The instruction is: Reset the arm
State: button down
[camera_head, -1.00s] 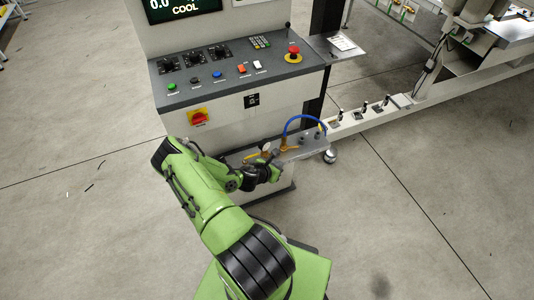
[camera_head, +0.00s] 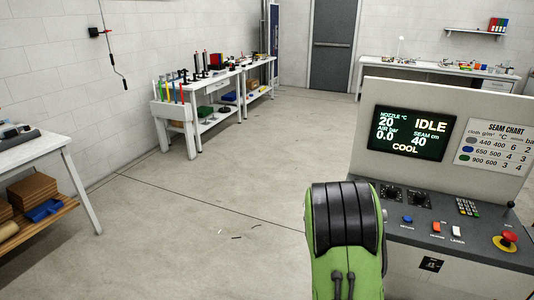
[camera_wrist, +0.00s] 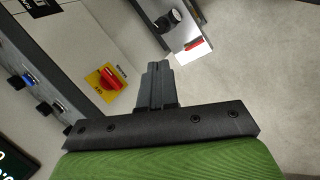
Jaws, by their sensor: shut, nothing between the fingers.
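My gripper (camera_wrist: 156,84) shows in the wrist view with its two fingers together and nothing between them. It is apart from the control cabinet, whose pale front with the red rotary switch (camera_wrist: 109,78) on a yellow plate lies to the left of the fingers. In the head view one green and black link of my arm rises in front of the control panel (camera_head: 450,226), and the gripper is out of that view.
The cabinet's screen (camera_head: 411,132) reads IDLE and COOL. A red emergency button (camera_head: 508,238) sits at the panel's right.

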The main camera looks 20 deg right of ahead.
jog(key=a+r+m+t+y, duration=0.2)
jog(key=a+r, duration=0.7)
jog(key=s+a+r+t+y, duration=0.1)
jog(key=s+a+r, duration=0.4)
jog(key=a, duration=0.3)
jog(key=s+a+r+t+y, duration=0.1)
jog(key=s+a+r+y, duration=0.1)
jog(key=s+a+r, duration=0.4)
jog(key=s+a, duration=0.2)
jog(key=a, duration=0.1)
jog(key=shift+s+r+m+t, duration=0.15)
jog(key=shift+s+m+t, duration=0.05)
jog(key=shift+m+t, duration=0.2)
jog(key=shift+d, duration=0.1)
